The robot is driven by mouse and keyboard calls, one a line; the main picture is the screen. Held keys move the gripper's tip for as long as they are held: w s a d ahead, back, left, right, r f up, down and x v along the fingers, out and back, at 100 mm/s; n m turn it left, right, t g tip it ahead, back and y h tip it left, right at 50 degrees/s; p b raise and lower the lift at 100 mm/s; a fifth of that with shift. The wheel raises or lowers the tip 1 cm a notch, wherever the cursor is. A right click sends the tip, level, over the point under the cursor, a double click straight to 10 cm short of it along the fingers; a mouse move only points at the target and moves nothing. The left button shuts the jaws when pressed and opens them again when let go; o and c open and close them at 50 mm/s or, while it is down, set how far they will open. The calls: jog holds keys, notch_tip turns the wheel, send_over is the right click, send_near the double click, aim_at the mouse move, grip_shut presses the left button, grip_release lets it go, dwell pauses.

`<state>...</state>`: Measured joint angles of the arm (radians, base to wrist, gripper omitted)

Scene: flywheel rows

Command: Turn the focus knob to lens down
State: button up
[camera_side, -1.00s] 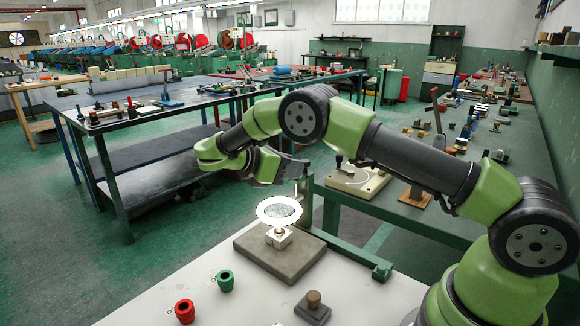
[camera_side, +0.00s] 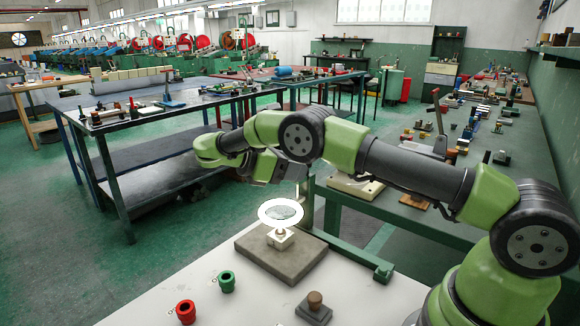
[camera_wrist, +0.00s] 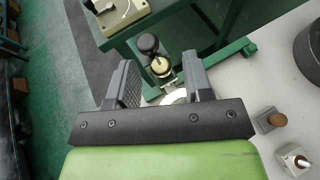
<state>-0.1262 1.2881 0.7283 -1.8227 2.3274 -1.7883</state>
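A round lens with a bright white ring (camera_side: 281,212) stands on a small white block on a grey-brown slab (camera_side: 255,252) in the side view. Part of the white ring (camera_wrist: 173,97) shows between my fingers in the wrist view. A black ball-shaped knob (camera_wrist: 148,43) on a brass collar (camera_wrist: 160,66) stands beyond my fingertips there; I cannot tell whether it is the focus knob. My gripper (camera_wrist: 160,72) is open, its two dark fingers apart with nothing clearly held. In the side view my gripper (camera_side: 279,166) is just above and behind the ring.
A green rail (camera_side: 350,258) runs beside the slab. A cream box (camera_side: 350,185) sits on the green bench behind.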

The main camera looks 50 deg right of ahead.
jog(key=shift+r, duration=0.1)
notch_tip(320, 180, up, 10)
dwell(0.6)
jog(key=s+a+f+n+t, duration=0.5)
jog(key=a+f+n+t, duration=0.25)
jog(key=n+t, duration=0.2)
jog(key=shift+m+t, duration=0.25)
jog(key=shift+t, duration=0.1)
jog(key=x, duration=0.5)
jog(key=r+x, duration=0.1)
jog(key=x, duration=0.2)
jog(key=shift+w+d+f, duration=0.2)
jog(key=shift+w+d, duration=0.15)
jog(key=shift+w, duration=0.05)
